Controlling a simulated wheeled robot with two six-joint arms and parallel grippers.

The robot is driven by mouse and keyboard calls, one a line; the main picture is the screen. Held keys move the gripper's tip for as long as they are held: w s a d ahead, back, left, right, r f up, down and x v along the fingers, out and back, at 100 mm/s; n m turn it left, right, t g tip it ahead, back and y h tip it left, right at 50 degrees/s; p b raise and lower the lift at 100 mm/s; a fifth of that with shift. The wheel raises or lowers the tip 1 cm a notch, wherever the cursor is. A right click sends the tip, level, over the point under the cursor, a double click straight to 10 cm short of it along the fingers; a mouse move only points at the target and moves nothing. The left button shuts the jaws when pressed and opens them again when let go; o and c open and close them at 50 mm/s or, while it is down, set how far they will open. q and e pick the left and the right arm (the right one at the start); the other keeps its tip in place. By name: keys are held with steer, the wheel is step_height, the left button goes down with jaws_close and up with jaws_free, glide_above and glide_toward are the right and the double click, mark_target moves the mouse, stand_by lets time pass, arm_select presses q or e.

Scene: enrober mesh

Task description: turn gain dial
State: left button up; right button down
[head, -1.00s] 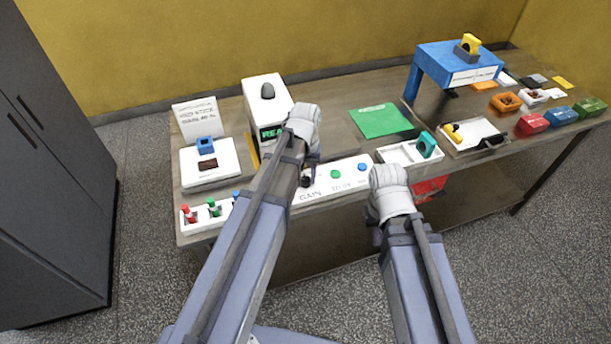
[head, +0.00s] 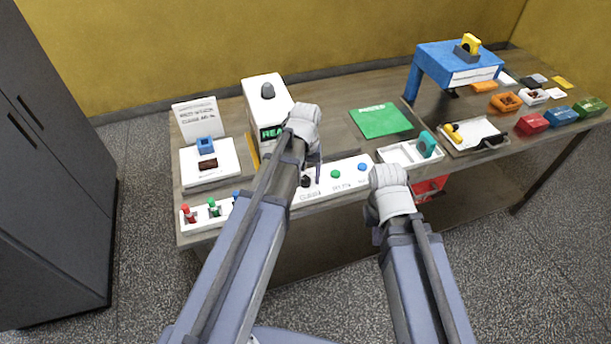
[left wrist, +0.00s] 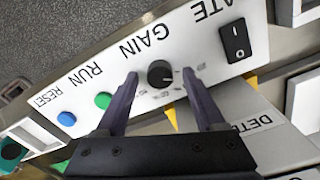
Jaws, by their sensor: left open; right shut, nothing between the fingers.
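The gain dial (left wrist: 161,73) is a round black knob with a white pointer mark on a white control panel (left wrist: 187,47), above the printed word GAIN. The dial also shows in the head view (head: 305,181), partly behind my left arm. My left gripper (left wrist: 161,82) is open, with one dark finger on each side of the dial. A gap shows between the fingers and the knob. In the head view one finger of my left gripper (head: 318,170) points down beside the dial. My right gripper (head: 374,212) hangs at the table's front edge, shut and empty, its fingers mostly hidden.
On the panel are a green button (left wrist: 103,101), a blue button (left wrist: 67,118) and a black rocker switch (left wrist: 235,42). A white machine (head: 268,100) stands behind the panel. A white tray (head: 397,155) with a teal piece lies to the right.

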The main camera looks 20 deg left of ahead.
mark_target(306, 179)
arm_select(q)
step_height(306, 179, up, 8)
steer(key=p, duration=0.8)
steer(key=shift+f, duration=0.1)
steer(key=s+d+f+m+b, duration=0.1)
steer(key=s+d+m, duration=0.2)
steer(key=s+d, duration=0.2)
steer(key=s+d+f+m+y+b, duration=0.1)
steer(key=s+d+m+b, duration=0.1)
steer(key=s+d, duration=0.4)
steer(key=s+m, duration=0.1)
steer(key=s, duration=0.2)
steer(key=shift+s+f, duration=0.25)
steer(key=shift+s, duration=0.1)
jaws_close()
stand_by(0.7)
